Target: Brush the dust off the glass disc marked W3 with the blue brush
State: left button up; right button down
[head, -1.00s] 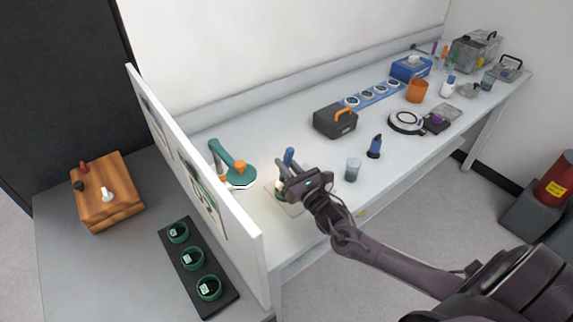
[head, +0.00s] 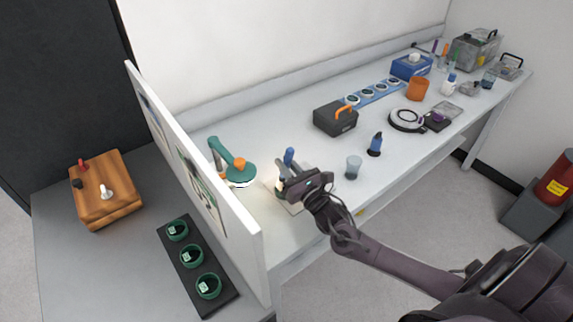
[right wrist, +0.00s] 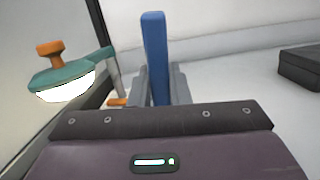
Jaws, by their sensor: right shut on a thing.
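My right gripper (head: 288,182) is shut on the blue brush, whose upright blue handle (head: 289,156) rises above the fingers. The handle also stands between the fingers in the right wrist view (right wrist: 155,55). The gripper is low over a pale square mat (head: 298,208) near the front left of the white bench. A small dark green holder (head: 280,192) on the mat is mostly hidden by the gripper. The brush's bristles are hidden, so contact cannot be told. No W3 mark is readable. My left gripper is not in view.
A green lamp (head: 232,170) stands left of the mat, beside a white partition (head: 245,235). A clear cup (head: 354,167), a dark blue bottle (head: 375,146) and a black case (head: 335,119) stand to the right. Beyond the partition is a black tray (head: 218,297) with three green holders.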

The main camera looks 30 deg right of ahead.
jog(key=shift+s+d+f, duration=0.1)
jog(key=shift+s+d, duration=0.35)
jog(key=shift+d, duration=0.2)
jog(key=shift+s+d+p, duration=0.15)
jog(key=shift+d+p, duration=0.1)
jog(key=shift+p, duration=0.1)
jog(key=shift+s+d, duration=0.15)
jog(key=shift+d, duration=0.15)
dwell(0.5)
jog(key=shift+r+p, duration=0.6)
jog(key=shift+a, duration=0.1)
jog(key=shift+w+a+b, duration=0.3)
jog(key=shift+w+a, duration=0.5)
jog(key=shift+a, duration=0.3)
